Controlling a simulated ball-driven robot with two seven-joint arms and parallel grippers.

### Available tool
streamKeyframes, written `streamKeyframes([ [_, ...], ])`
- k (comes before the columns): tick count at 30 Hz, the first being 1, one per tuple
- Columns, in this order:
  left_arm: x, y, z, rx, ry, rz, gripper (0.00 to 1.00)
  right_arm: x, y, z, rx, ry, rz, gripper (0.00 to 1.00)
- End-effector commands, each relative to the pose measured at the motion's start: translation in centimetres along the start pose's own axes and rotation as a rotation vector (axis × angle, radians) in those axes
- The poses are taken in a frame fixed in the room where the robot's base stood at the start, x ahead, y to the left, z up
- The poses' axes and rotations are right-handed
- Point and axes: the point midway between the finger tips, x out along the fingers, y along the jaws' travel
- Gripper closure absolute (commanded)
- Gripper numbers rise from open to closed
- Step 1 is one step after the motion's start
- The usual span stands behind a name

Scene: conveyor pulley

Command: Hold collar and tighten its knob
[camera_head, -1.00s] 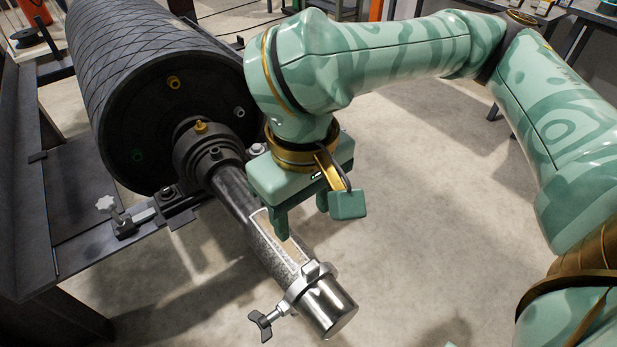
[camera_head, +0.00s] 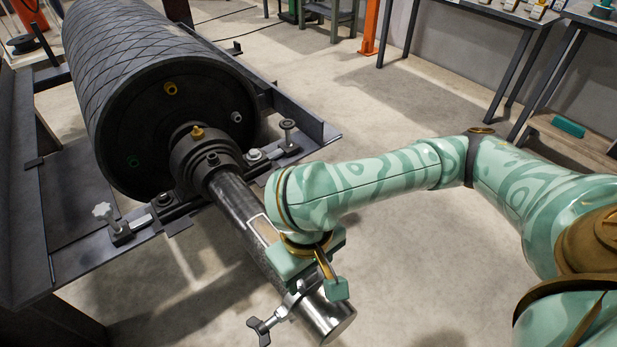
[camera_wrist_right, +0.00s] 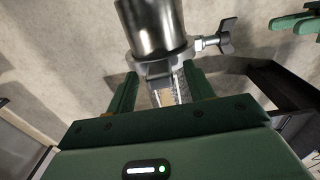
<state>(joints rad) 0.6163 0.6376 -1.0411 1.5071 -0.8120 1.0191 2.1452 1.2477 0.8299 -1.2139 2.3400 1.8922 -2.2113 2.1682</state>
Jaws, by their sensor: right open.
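The silver collar (camera_head: 294,301) sits around the shiny shaft (camera_head: 328,316) near its free end. Its dark wing knob (camera_head: 262,328) sticks out to the lower left in the head view. My right gripper (camera_head: 305,285) is at the collar, and its body hides part of the collar and shaft. In the right wrist view, the open fingers of my right gripper (camera_wrist_right: 160,82) stand on either side of the collar (camera_wrist_right: 160,62); contact cannot be told. The knob (camera_wrist_right: 227,38) is to the right there. Part of my left gripper (camera_wrist_right: 295,22) shows at the upper right edge, cut off.
A large black ribbed pulley drum (camera_head: 165,85) carries the shaft and rests on a dark steel frame (camera_head: 85,262). Clamp bolts (camera_head: 110,215) stand on the frame. Workbenches (camera_head: 490,12) are at the back right. The floor right of the shaft is clear.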

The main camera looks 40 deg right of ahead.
Motion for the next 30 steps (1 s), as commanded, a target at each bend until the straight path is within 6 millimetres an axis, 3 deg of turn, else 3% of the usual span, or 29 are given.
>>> streamKeyframes([
  [12,-0.01,0.01,-0.01,0.000,0.000,0.000,0.64,0.91,0.04,-0.02,0.001,0.001,0.001,0.47],
  [18,-0.01,0.01,0.00,0.000,0.000,0.000,0.64,0.90,0.04,-0.01,0.000,0.001,0.001,1.00],
  [20,-0.01,0.01,0.00,0.000,0.000,0.000,0.64,0.90,0.04,-0.01,0.000,0.001,0.001,1.00],
  [21,-0.01,0.01,-0.01,0.000,0.000,0.000,0.64,0.90,0.04,-0.01,0.000,0.001,0.001,0.81],
  [30,0.00,0.01,-0.01,0.000,0.000,0.000,0.64,0.89,0.05,-0.01,0.000,0.001,0.001,0.84],
])
